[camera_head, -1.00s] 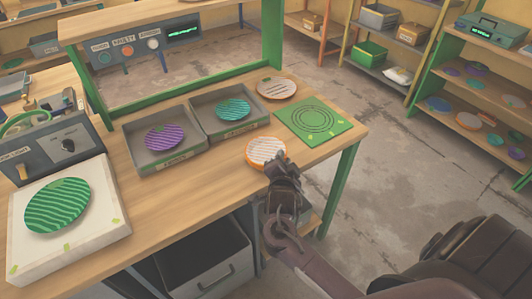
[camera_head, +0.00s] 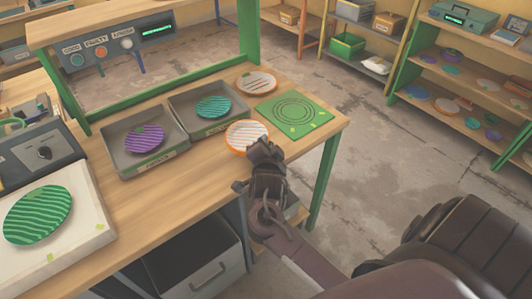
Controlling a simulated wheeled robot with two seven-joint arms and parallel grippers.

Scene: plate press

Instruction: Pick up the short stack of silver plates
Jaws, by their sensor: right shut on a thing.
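The short stack of silver plates (camera_head: 246,134) has a pale striped top and an orange rim. It is by the front edge of the wooden table, left of the green mat. My right gripper (camera_head: 262,152) is shut on the near side of the stack, and its fingertips partly hide that edge. I cannot tell clearly whether the stack is clear of the tabletop. My left gripper is not in view.
The green mat (camera_head: 318,112) with ring markings is empty. One grey tray (camera_head: 176,162) holds a purple plate (camera_head: 144,139), another (camera_head: 205,134) a teal plate (camera_head: 213,107). A green striped plate (camera_head: 38,214) lies on a white block at left. A shelf stands behind at right.

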